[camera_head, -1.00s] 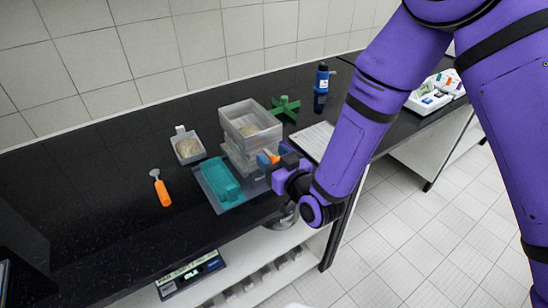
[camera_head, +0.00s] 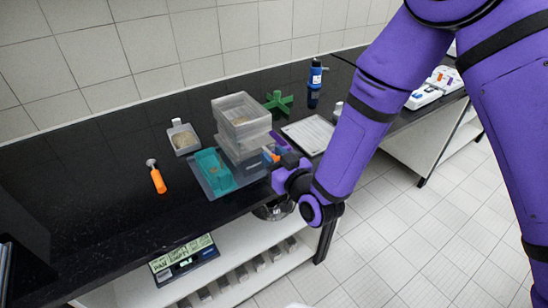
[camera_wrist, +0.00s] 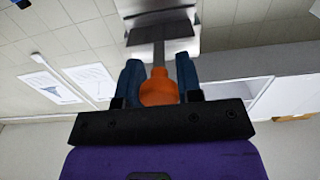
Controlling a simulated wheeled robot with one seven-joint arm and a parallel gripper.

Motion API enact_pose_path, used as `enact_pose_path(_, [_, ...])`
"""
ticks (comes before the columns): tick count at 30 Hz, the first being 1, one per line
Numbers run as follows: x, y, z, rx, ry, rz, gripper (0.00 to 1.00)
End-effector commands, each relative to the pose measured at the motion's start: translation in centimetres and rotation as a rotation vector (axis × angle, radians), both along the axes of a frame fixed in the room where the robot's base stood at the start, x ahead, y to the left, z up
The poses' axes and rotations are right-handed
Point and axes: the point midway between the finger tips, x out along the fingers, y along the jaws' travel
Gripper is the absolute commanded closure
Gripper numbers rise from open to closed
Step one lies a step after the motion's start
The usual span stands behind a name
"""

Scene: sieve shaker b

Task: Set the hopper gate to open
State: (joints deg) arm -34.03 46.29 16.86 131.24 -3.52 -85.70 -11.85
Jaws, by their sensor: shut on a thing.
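The hopper is a clear grey box (camera_head: 240,113) on top of a stack of translucent grey boxes on the dark bench, in the middle of the head view. An orange knob (camera_wrist: 158,90) on a thin grey stem runs up to a pale metal-grey body in the wrist view. I take it for the gate handle. My gripper (camera_wrist: 158,72) is shut on this knob, one dark blue finger on each side. In the head view my gripper (camera_head: 280,160) is at the right front of the stack, hiding most of the knob. How far the gate is open is not visible.
A teal tray (camera_head: 209,187) stands left of the stack, with a small tan patch inside. A grey scoop pan (camera_head: 184,139), an orange-handled tool (camera_head: 157,179), a green cross-shaped piece (camera_head: 279,102), a white panel (camera_head: 309,134) and a blue bottle (camera_head: 315,74) are around.

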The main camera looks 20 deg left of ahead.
Motion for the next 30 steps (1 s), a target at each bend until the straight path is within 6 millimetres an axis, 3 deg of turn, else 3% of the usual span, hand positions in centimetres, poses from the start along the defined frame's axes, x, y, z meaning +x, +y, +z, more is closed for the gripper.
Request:
enact_pose_path(5, [-0.2, -0.2, -0.2, -0.005, 0.004, 0.002, 1.00])
enact_pose_path(6, [-0.2, -0.2, -0.2, -0.005, 0.004, 0.002, 0.65])
enact_pose_path(9, [-0.2, -0.2, -0.2, -0.005, 0.004, 0.002, 0.43])
enact_pose_path(20, [-0.4, -0.4, -0.1, -0.003, 0.003, 0.002, 0.43])
enact_pose_path(30, [-4.0, -4.6, -0.1, -0.005, 0.005, 0.002, 0.43])
